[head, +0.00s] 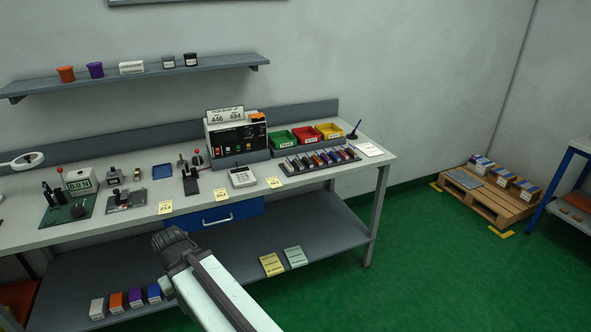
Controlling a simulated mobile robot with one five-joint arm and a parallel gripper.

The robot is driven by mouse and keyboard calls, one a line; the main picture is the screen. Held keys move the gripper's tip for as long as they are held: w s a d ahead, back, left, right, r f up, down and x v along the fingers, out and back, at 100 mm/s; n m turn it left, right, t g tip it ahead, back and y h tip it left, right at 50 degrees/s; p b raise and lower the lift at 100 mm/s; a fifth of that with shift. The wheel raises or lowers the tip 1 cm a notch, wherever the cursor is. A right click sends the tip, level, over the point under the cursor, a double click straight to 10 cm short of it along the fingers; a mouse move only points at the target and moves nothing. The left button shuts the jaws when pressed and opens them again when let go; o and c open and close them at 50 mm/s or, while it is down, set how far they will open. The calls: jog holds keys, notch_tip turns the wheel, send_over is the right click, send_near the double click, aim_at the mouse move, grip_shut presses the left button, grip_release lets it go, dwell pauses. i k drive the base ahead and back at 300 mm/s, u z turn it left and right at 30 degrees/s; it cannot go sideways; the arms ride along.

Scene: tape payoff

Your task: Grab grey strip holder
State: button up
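I cannot tell for certain which thing is the grey strip holder. A low dark-grey rack (322,173) with a row of several multicoloured pieces lies at the right of the workbench. A small grey container (168,63) stands on the wall shelf, between a white box and a black container. My arm reaches up from the bottom of the head view.
The grey workbench (110,226) carries a calculator (242,177), bins, gauges and yellow cards. Coloured boxes stand on its lower shelf (328,233). A wall shelf (100,82) hangs above. A wooden pallet (487,200) is at the right. Green floor is open between.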

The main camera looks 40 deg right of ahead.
aim_at(297, 164)
jog(key=z, duration=0.15)
jog(key=i, duration=0.95)
jog(key=u, duration=0.1)
